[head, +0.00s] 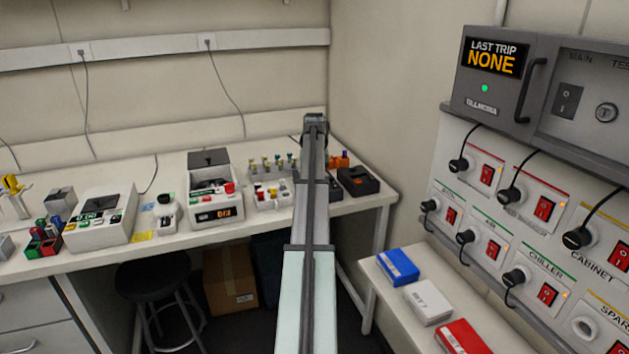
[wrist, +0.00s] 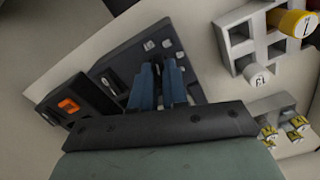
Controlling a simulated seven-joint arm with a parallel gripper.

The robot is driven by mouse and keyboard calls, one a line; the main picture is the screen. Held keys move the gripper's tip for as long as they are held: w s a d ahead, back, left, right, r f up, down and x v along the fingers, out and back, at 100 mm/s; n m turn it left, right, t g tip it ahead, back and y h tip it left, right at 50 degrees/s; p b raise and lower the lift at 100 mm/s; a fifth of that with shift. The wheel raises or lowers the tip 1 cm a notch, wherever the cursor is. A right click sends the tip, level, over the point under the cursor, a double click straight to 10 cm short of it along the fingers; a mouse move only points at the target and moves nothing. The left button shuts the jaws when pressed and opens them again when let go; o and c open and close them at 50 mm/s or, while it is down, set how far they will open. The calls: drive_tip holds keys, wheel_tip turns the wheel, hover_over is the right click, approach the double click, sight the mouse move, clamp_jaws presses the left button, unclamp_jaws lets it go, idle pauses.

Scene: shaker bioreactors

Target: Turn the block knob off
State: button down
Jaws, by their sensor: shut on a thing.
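The dry block is a dark unit at the right end of the back bench, and it shows in the head view (head: 368,184) just right of my arm. My gripper (wrist: 158,66), with blue fingers, is down at the block and shut on a small dark part between the fingertips, which looks like the block knob. The fingers hide most of it, so its setting cannot be read. In the head view my arm hides the gripper.
A grey rack (wrist: 235,35) with a yellow-capped tube (wrist: 292,22) stands close by in the wrist view. A smaller rack (wrist: 268,105) with yellow-marked tubes is near the gripper's base. At the right is a switch panel (head: 478,225) with plugs and red switches.

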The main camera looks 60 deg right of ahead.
drive_tip(key=shift+n, duration=2)
drive_tip(key=c, duration=1.1)
unclamp_jaws()
drive_tip(key=shift+c, duration=0.2)
wheel_tip(320, 180, up, 14)
drive_tip(key=shift+f, duration=0.1)
